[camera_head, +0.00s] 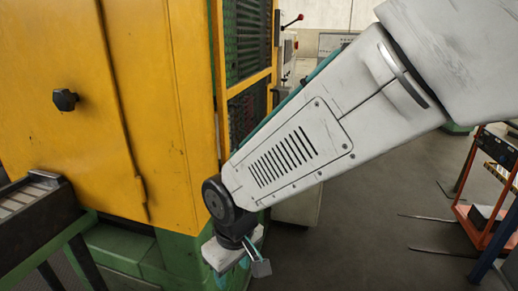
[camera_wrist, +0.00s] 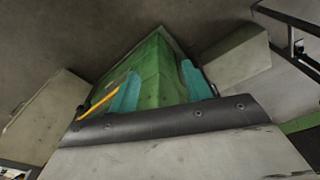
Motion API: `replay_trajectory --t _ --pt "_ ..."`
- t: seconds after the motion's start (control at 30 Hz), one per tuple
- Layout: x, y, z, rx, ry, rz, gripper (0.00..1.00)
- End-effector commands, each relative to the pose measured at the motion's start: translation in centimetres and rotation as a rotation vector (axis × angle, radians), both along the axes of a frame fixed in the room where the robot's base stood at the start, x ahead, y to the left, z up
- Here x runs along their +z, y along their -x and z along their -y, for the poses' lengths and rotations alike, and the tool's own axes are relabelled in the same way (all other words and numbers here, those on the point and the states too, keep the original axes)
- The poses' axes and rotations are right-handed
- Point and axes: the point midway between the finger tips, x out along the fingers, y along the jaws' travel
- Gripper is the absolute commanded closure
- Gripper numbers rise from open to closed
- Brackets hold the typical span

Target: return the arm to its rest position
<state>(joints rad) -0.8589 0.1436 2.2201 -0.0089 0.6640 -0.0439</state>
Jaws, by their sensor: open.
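My arm comes in from the upper right of the head view and reaches down to the left. My gripper (camera_head: 250,262) hangs at its lower end, in front of the green base of the yellow furnace (camera_head: 90,110). In the wrist view the two teal fingers of my gripper (camera_wrist: 159,86) stand well apart. Nothing is held between them; a green surface (camera_wrist: 150,70) shows behind the gap. The fingertips are small in the head view and partly hidden by the wrist.
A conveyor-like rack (camera_head: 35,215) meets the furnace at the lower left. An orange-framed cart (camera_head: 490,190) stands at the right. Grey floor (camera_head: 380,230) lies open between the furnace and the cart. Dark metal bars (camera_wrist: 290,40) show at the upper right of the wrist view.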

Motion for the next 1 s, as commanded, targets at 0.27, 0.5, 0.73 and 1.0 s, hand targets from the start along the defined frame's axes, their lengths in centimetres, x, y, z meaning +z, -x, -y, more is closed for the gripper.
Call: replay_trajectory --t 0.27,0.5,0.73,1.0 --pt "7.2 3.3 17.5 -0.325 0.119 -0.139 0.51" --pt "10.7 8.9 27.6 -0.592 0.116 -0.178 0.51" --pt "12.9 11.3 32.8 -0.816 0.021 -0.055 0.51" --pt "14.1 11.5 34.7 -0.914 -0.008 -0.002 0.51"
